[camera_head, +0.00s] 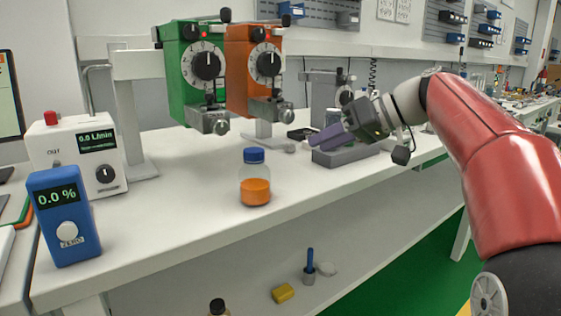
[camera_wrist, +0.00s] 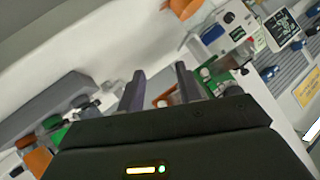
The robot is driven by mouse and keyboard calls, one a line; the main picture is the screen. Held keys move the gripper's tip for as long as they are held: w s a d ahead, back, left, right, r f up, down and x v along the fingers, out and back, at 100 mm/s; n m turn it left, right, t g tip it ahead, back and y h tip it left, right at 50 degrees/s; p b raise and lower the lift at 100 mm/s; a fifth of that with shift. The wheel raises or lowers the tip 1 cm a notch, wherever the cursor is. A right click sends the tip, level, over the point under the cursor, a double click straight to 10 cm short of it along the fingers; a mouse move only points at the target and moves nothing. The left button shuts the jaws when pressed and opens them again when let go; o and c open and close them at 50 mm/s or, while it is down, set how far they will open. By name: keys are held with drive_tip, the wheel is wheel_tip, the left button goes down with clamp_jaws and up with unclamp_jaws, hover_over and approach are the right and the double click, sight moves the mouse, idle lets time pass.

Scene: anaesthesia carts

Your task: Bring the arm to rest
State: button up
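My red arm (camera_head: 500,150) reaches in from the right and bends over the bench. My gripper (camera_head: 318,137) is above the right part of the bench, pointing left, near a grey block-like tray (camera_head: 345,155). I cannot tell in the head view whether it touches the tray. In the wrist view my gripper (camera_wrist: 160,72) has its two dark fingers apart, with nothing held between them.
An orange bottle with a blue cap (camera_head: 254,180) stands left of my gripper. Green (camera_head: 190,75) and orange (camera_head: 255,70) vaporizers hang behind it. A blue meter (camera_head: 63,215) and a white flow box (camera_head: 75,150) stand at left. The front middle bench is clear.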

drive_tip(key=s+d+f+m+h, duration=0.2)
drive_tip(key=s+f+h, duration=0.1)
drive_tip(key=s+f, duration=0.5)
drive_tip(key=s+d+f+m+h, duration=0.2)
drive_tip(key=s+f+m+h, duration=0.1)
drive_tip(key=s+f, duration=0.6)
drive_tip(key=s+d+f+m+t+h, duration=0.1)
drive_tip(key=s+d+f+m+h, duration=0.1)
drive_tip(key=s+f+h, duration=0.3)
drive_tip(key=s+f, duration=0.4)
drive_tip(key=f, duration=0.1)
drive_tip(key=shift+d+f+m, duration=0.15)
drive_tip(key=shift+d+m, duration=0.05)
drive_tip(key=shift+m, duration=0.1)
